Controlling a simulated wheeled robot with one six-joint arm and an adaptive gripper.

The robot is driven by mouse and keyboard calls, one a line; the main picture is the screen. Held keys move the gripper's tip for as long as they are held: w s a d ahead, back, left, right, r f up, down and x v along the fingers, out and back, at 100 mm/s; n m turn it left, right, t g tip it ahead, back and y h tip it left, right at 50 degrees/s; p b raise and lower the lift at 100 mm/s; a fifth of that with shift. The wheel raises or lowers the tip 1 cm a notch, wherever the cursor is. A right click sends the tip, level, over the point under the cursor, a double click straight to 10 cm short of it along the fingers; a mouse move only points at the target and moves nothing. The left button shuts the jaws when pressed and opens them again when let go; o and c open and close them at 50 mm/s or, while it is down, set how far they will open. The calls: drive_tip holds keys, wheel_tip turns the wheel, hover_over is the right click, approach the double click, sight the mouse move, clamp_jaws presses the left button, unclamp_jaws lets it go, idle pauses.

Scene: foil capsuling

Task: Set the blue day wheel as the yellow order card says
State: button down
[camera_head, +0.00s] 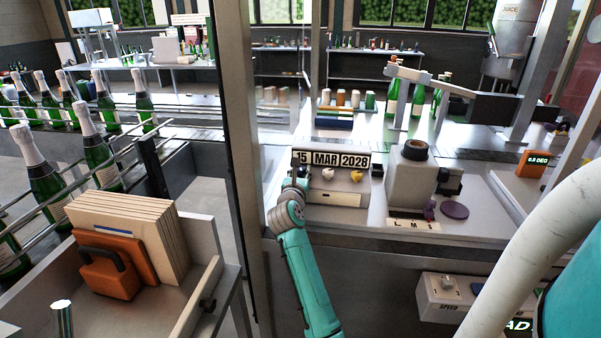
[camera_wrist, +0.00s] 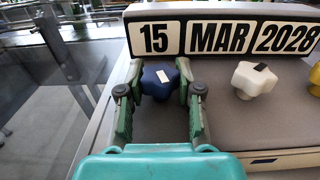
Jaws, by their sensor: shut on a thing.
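The blue day wheel (camera_wrist: 158,80) is a lobed knob with a white mark on top, below the day window of the date display. My gripper (camera_wrist: 158,92) has one finger on each side of the wheel and is shut on it. The date display (camera_wrist: 222,36) reads 15 MAR 2028, and it also shows in the head view (camera_head: 331,160). In the head view my gripper (camera_head: 297,189) covers the blue wheel. I cannot make out a yellow order card in either view.
A white wheel (camera_wrist: 254,80) sits right of the blue one under MAR. A yellow wheel (camera_head: 356,176) sits under the year. A grey machine block (camera_head: 411,185) stands to the right. An upright metal post (camera_head: 237,130) stands close on the left.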

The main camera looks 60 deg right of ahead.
drive_tip(key=shift+m+g, duration=0.3)
drive_tip(key=shift+g, duration=0.1)
drive_tip(key=c, duration=0.7)
unclamp_jaws()
drive_tip(key=shift+c, duration=0.2)
drive_tip(key=v, duration=1.2)
drive_tip(key=shift+f, duration=0.2)
